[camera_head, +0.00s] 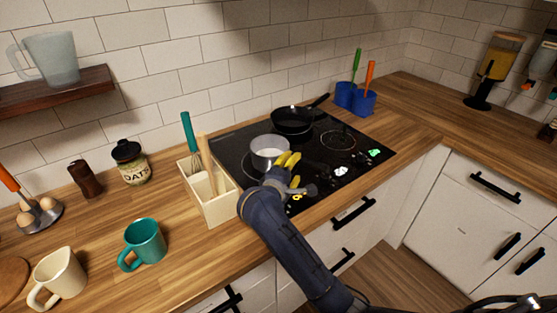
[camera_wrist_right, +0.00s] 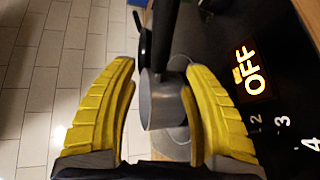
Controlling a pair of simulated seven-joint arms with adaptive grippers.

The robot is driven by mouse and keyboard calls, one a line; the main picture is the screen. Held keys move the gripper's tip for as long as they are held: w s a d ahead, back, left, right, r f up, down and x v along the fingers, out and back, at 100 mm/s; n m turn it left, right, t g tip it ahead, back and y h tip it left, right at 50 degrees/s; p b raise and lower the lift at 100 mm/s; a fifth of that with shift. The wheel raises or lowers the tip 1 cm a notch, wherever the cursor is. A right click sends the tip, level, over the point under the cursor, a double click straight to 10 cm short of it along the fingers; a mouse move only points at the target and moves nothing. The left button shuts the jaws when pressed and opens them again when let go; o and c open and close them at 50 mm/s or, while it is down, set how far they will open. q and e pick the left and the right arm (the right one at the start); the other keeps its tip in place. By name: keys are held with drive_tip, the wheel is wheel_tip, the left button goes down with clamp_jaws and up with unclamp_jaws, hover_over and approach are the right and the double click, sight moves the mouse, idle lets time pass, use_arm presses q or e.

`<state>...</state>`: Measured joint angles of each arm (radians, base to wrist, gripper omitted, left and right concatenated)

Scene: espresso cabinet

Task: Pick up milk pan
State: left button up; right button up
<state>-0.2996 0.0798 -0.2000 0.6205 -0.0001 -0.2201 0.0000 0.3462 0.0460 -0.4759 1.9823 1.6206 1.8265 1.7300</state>
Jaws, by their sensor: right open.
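The milk pan (camera_head: 268,149) is a small grey pan on the black cooktop, near its left side. In the right wrist view the grey pan body (camera_wrist_right: 160,103) shows between my yellow fingers, with a dark handle (camera_wrist_right: 165,35) beyond it. My right gripper (camera_head: 291,166) is at the pan's near right side in the head view, and its fingers hide part of the pan. In the right wrist view my right gripper (camera_wrist_right: 157,68) is open, with a finger on either side of the pan. Whether a finger touches the pan, I cannot tell. My left gripper is not in view.
A black frying pan (camera_head: 293,121) sits behind the milk pan on the cooktop (camera_head: 335,163). A wooden utensil box (camera_head: 217,207) stands close on the left. Blue holders (camera_head: 363,102) stand at the back right. A teal mug (camera_head: 146,243) stands on the left counter.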

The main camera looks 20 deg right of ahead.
drive_tip(key=shift+x, duration=2.95)
drive_tip(key=shift+c, duration=0.2)
clamp_jaws()
drive_tip(key=shift+r, duration=0.1)
